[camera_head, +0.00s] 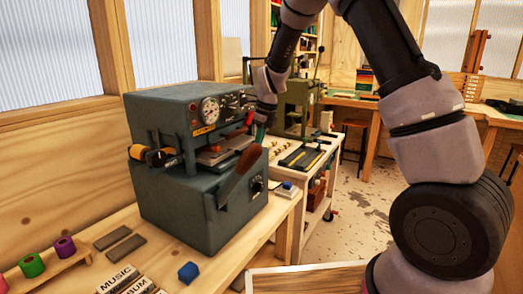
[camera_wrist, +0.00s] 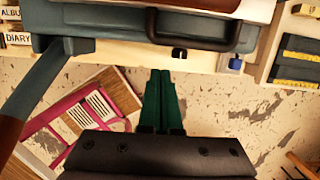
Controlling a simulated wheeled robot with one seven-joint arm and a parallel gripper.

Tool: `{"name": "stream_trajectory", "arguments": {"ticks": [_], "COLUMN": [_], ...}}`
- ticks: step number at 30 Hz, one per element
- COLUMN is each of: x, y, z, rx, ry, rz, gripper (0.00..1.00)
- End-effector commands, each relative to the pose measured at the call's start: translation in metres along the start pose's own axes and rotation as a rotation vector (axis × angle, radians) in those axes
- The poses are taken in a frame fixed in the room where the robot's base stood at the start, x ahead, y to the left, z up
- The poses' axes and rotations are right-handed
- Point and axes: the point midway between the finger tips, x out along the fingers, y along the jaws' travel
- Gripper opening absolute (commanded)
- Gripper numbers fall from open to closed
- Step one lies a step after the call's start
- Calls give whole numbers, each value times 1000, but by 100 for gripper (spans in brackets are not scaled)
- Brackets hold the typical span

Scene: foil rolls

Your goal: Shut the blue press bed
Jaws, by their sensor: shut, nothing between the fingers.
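The blue-grey press (camera_head: 195,165) stands on the wooden bench, with a round gauge on its front. Its bed (camera_head: 215,155) shows in the slot below the gauge and appears to stick out a little; how far, I cannot tell. The wrist view shows a black bar handle (camera_wrist: 205,44) on the press's blue-grey front. My gripper (camera_head: 261,132) is at the right of the slot. Its green fingers (camera_wrist: 163,78) are together and empty, tips below the handle in the picture; I see no clear contact. A lever with a brown grip (camera_head: 242,170) partly covers the press front.
A blue block (camera_head: 188,271) and type pieces (camera_head: 118,279) lie on the bench in front of the press. Foil rolls (camera_head: 48,258) sit at the left. A white cart (camera_head: 305,165) with tools stands to the right. The lever's arm (camera_wrist: 45,85) is at the wrist view's left.

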Motion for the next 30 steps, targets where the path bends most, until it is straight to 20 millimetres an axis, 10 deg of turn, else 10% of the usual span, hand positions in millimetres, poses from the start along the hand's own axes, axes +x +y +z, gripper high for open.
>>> {"name": "stream_trajectory", "arguments": {"ticks": [23,30], "x": [-101,-156], "y": [-7,-5], "z": [-8,-41], "rx": [0,-210], "ry": [2,-67], "rz": [1,-19], "gripper": [0,0]}}
